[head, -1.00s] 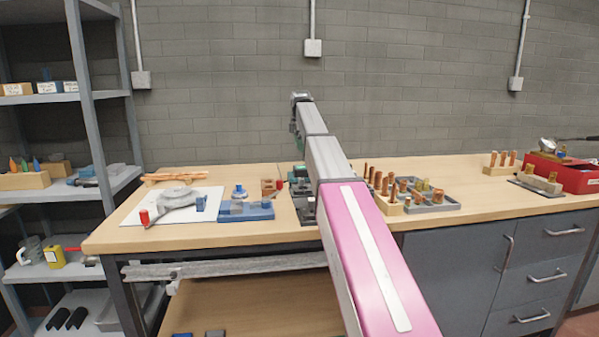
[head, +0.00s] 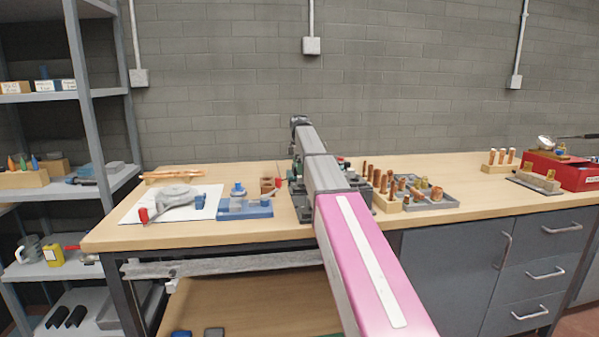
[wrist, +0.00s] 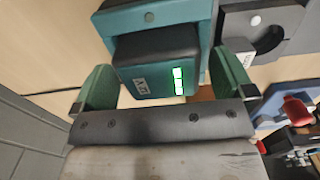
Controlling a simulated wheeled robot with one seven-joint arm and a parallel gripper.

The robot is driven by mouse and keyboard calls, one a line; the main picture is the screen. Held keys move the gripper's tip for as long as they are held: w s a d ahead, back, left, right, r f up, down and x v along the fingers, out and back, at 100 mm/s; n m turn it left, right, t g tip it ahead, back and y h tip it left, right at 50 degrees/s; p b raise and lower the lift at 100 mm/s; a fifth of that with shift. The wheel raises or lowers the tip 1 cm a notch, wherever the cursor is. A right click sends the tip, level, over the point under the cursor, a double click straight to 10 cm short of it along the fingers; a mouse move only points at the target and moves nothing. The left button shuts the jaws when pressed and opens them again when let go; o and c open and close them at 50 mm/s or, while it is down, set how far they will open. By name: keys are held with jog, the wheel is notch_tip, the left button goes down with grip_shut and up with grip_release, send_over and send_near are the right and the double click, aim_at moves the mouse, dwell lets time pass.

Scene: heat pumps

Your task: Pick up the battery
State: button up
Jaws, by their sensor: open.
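The battery (wrist: 152,68) is a dark block with a teal face, a small white label and lit green bars. In the wrist view it sits against a larger teal body (wrist: 160,17); whether the two are joined cannot be told. My gripper (wrist: 163,63) is open, with one green finger on the left of the battery and one on the right. A gap shows on the left; on the right the finger is close, and contact cannot be told. In the head view my arm hides the battery and most of the gripper.
A grey-black holder (wrist: 262,30) stands beside the teal body. On the wooden workbench (head: 270,236), a blue fixture (head: 245,211) and a white sheet (head: 130,216) lie left of my arm. A grey tray (head: 440,208) with copper fittings lies right. A brick wall rises behind.

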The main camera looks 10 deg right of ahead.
jog(key=c, duration=1.2)
jog(key=shift+r, duration=0.55)
jog(key=r, duration=0.3)
jog(key=shift+s+a+r, duration=0.2)
jog(key=shift+a+r, duration=0.15)
jog(key=shift+a, duration=0.05)
jog(key=s+a+r, duration=0.5)
jog(key=a+r, duration=0.1)
jog(key=a, duration=0.3)
jog(key=shift+a+r, duration=0.15)
jog(key=shift+a, duration=0.15)
